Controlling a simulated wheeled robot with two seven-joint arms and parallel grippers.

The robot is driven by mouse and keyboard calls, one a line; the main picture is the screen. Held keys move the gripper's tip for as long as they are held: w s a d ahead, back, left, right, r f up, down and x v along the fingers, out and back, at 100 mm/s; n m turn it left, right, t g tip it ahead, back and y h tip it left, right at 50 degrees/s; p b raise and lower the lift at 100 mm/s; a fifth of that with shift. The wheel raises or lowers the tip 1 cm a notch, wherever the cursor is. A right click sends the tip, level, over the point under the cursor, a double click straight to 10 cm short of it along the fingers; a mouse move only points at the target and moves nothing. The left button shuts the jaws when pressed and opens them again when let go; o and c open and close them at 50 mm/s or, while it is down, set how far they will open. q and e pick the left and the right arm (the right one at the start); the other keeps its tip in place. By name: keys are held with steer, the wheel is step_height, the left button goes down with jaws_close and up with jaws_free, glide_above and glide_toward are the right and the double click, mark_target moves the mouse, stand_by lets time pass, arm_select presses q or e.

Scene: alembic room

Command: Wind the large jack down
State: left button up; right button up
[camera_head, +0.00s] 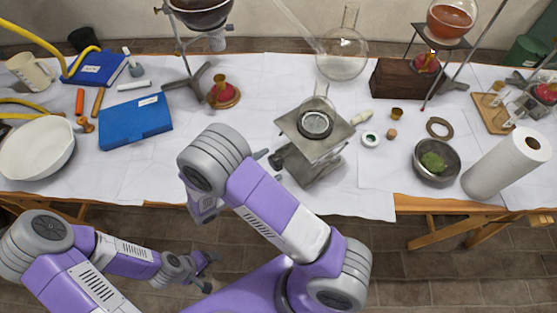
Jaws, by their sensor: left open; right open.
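The large jack (335,135) is a grey metal lab jack standing near the table's front edge, with a square top plate. A dark round ring sits on the plate, and clear glassware rises above it. A dark knob (278,160) is at the jack's left side. My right gripper (269,166) is open at this knob, its fingertips showing above and below it; whether they touch it I cannot tell. My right arm hides the rest of that gripper. My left gripper (209,271) is open and empty, low in front of the table, well away from the jack.
A round glass flask (342,68) is behind the jack. To its right are a small white jar (370,139), a steel bowl (451,168) with green matter and a paper roll (507,163). A blue case (135,122) and white basin (37,148) lie left.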

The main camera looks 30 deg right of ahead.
mark_target(272, 165)
steer(key=shift+w+d, duration=0.15)
steer(key=shift+d, duration=1)
steer(key=shift+w+d, duration=0.1)
steer(key=shift+d, duration=1.05)
steer(key=shift+c, duration=0.4)
steer(key=c, duration=1)
